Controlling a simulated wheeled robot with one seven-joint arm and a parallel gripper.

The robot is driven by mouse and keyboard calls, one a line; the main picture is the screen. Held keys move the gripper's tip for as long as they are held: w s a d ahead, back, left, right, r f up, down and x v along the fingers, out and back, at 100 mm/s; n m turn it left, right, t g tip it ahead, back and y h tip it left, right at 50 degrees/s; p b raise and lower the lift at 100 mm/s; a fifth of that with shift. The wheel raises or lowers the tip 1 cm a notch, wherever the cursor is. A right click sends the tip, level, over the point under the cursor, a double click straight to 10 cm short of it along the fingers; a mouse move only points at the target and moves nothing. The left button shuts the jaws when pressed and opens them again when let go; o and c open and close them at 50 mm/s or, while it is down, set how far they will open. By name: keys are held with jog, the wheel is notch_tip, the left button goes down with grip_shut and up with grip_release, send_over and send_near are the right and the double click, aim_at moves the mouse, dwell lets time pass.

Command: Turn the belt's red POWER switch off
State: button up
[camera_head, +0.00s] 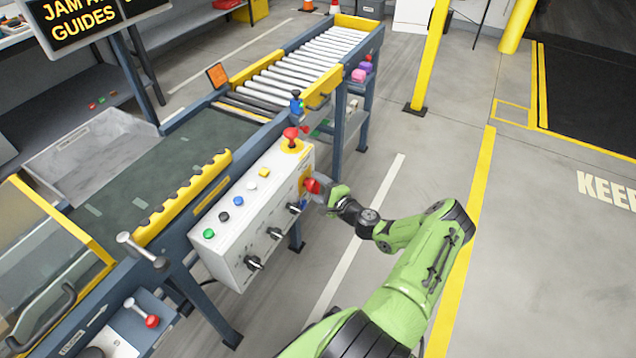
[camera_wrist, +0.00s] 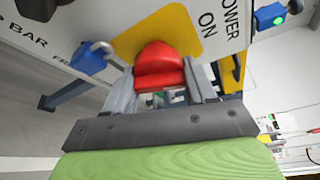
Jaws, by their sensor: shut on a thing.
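The red POWER switch (camera_wrist: 158,68) sits on a yellow plate (camera_wrist: 165,30) on the white control box, with the words "POWER" and "ON" printed beside it. It also shows in the head view (camera_head: 311,186) at the right end of the box (camera_head: 245,215). My gripper (camera_wrist: 160,95) is at the switch, its fingers closed on either side of the red handle. In the head view my gripper (camera_head: 322,192) reaches the box from the right and partly hides the switch. The fingertips' exact contact is partly hidden.
A red mushroom button (camera_head: 291,133) stands on the box top, with several coloured buttons along it. Dark knobs (camera_head: 275,233) line its front. A blue padlock (camera_wrist: 90,60) hangs close beside the switch. The floor right of the conveyor is clear up to a yellow post (camera_head: 430,55).

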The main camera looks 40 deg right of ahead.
jog(key=m+g+y+p, duration=0.1)
jog(key=m, duration=0.1)
jog(key=shift+r+m+p, duration=0.15)
jog(key=shift+m+p, duration=0.25)
jog(key=m+g+y, duration=0.1)
jog(key=m, duration=0.1)
jog(key=shift+m+p, duration=0.3)
jog(key=shift+p, duration=0.1)
jog(key=m+g+y, duration=0.1)
jog(key=m+y, duration=0.1)
jog(key=shift+m, duration=0.4)
jog(key=shift+m+g+y, duration=0.3)
jog(key=shift+m+y, duration=0.2)
jog(key=shift+m, duration=0.3)
jog(key=o, duration=1)
jog(key=shift+o, duration=0.2)
